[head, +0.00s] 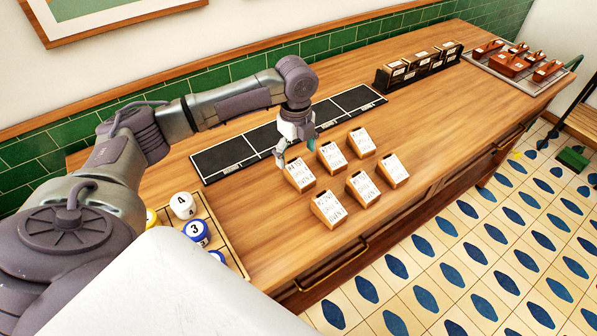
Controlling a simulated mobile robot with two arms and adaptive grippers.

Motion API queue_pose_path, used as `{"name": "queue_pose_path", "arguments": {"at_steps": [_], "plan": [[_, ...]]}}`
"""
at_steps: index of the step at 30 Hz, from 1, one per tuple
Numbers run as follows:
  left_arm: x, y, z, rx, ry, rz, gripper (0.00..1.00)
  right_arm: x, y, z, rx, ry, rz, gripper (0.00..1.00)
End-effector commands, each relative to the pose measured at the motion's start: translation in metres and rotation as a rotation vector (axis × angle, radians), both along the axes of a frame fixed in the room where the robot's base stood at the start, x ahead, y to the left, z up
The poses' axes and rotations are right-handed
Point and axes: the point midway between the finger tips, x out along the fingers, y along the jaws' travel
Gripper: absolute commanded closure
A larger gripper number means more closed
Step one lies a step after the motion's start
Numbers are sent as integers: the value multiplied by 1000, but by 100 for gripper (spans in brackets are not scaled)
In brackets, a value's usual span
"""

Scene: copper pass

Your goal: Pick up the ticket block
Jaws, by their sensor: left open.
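Several ticket blocks stand on the wooden counter in two rows, each a wooden wedge with a white, printed slanted face. The back row has a left block (299,175), a middle block (332,157) and a right block (362,142). The front row has a left block (329,208), a middle block (363,188) and a right block (393,169). My left gripper (297,155) is open, just above and behind the back-left and back-middle blocks. Whether it touches a block cannot be told. My right gripper is out of view.
A black strip with labelled sections (238,154) lies behind the blocks. A dark rack of cards (418,66) and a tray (542,80) with red-brown pieces stand at the far right. Numbered knobs (182,205) sit on a board at the left. The counter (450,120) is clear right of the blocks.

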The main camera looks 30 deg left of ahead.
Motion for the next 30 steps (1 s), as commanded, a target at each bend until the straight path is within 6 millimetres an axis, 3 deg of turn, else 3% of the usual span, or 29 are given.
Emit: {"name": "queue_pose_path", "arguments": {"at_steps": [4,12,18,25,26,30], "plan": [[0,0,-14,1,0,1,15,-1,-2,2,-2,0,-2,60],[3,-4,-42,1,3,0,15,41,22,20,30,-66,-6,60],[4,-4,-66,2,-1,1,15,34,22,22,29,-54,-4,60],[4,-4,-68,1,-3,0,15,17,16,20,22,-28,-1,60],[4,-4,-68,1,-3,0,16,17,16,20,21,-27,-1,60],[4,-4,-68,1,-3,0,40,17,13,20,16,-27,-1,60]]}}
